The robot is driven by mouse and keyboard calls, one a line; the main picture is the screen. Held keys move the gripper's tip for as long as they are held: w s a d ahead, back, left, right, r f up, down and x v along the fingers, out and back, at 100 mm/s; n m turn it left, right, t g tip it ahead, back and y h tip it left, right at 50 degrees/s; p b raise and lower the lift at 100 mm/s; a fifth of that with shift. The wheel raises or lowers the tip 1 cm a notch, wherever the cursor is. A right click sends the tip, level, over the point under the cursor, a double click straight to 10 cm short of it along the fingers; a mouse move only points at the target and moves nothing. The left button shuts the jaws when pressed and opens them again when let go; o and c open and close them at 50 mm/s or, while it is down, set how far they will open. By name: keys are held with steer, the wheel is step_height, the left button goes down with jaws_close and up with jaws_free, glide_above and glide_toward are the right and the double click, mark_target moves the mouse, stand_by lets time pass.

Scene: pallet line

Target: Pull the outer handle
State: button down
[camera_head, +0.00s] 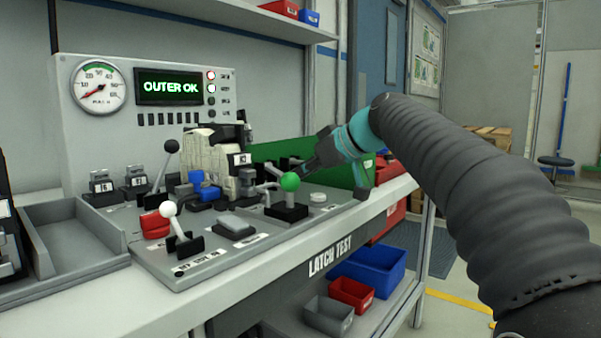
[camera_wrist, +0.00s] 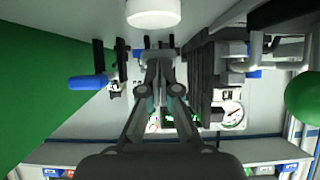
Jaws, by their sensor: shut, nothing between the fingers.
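My gripper (camera_head: 312,165) reaches in from the right over the bench, just above and behind a green ball knob (camera_head: 290,182). In the wrist view my gripper (camera_wrist: 160,62) has its fingers together, with nothing visible between them. A beige latch mechanism (camera_head: 212,152) stands on the test panel to the left of the gripper. No part is readably labelled as the outer handle; dark bars behind the fingers are partly hidden. The display (camera_head: 168,86) reads "OUTER OK". I cannot tell whether the fingertips touch anything.
A white-knobbed lever (camera_head: 168,209) and a black-knobbed lever (camera_head: 171,147) rise from the panel at left. A green board (camera_head: 262,152) stands behind the gripper. A white round button (camera_head: 318,197) lies right of the green knob. A grey tray (camera_head: 75,240) is at far left.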

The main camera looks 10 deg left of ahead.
steer(key=r, duration=0.1)
steer(key=r+p, duration=0.1)
steer(key=shift+s+d+r, duration=0.25)
steer(key=shift+d+r, duration=0.05)
steer(key=shift+r, duration=0.05)
steer(key=f+v, duration=0.1)
steer(key=v, duration=0.9)
steer(key=shift+s+d+f, duration=0.3)
steer(key=shift+s+d, duration=0.05)
steer(key=shift+d, duration=0.1)
